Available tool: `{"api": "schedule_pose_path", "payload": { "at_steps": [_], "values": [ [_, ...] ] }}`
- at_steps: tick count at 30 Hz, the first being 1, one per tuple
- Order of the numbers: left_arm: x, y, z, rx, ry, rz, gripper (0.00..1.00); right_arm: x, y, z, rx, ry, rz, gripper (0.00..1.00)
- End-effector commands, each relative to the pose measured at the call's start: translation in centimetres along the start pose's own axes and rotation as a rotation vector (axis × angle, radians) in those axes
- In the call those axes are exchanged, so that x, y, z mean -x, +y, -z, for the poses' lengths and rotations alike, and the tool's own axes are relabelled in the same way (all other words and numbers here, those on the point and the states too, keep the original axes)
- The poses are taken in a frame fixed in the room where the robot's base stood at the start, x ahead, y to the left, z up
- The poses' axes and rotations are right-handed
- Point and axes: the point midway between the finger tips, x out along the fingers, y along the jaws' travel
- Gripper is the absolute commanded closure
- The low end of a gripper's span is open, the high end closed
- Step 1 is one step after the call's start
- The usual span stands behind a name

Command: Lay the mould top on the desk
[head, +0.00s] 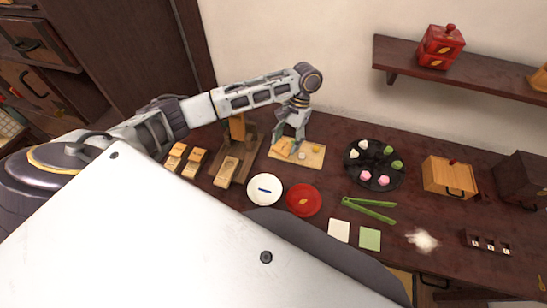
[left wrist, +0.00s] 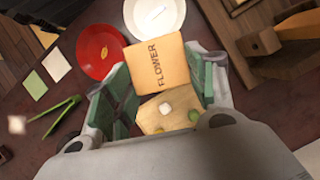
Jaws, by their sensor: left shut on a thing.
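The mould top (left wrist: 158,62) is a pale wooden block with "FLOWER" on its face in the left wrist view. My left gripper (left wrist: 160,92) is shut on it, with green-padded fingers on either side. In the head view the gripper (head: 290,136) and the mould top (head: 283,147) are over the left part of a light wooden board (head: 312,160); I cannot tell whether the block touches it. A small white piece and greenish pieces show at the board (left wrist: 150,116) in the wrist view. The desk (head: 325,178) is dark reddish wood. My right gripper is out of view.
A white plate (head: 265,201) and a red plate (head: 303,210) are in front of the board. Wooden moulds (head: 194,162) and a stand (head: 237,130) are left. A black tray (head: 374,171) of sweets and green tongs (head: 369,208) are right. Bare desk lies between board and tray.

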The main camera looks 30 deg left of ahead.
Motion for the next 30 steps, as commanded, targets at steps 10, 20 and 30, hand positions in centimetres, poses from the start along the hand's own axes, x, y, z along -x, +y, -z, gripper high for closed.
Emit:
{"api": "schedule_pose_path", "payload": {
  "at_steps": [10,20,30],
  "values": [
    [-0.9,-1.2,0.1,-0.082,0.006,0.035,0.64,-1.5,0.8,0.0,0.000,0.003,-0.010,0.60],
    [-2.2,-3.2,0.1,-0.231,0.007,0.098,0.64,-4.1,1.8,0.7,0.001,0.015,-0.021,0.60],
    [-3.3,-5.2,-0.1,-0.386,-0.004,0.160,0.64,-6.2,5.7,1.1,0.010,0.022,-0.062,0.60]
  ]
}}
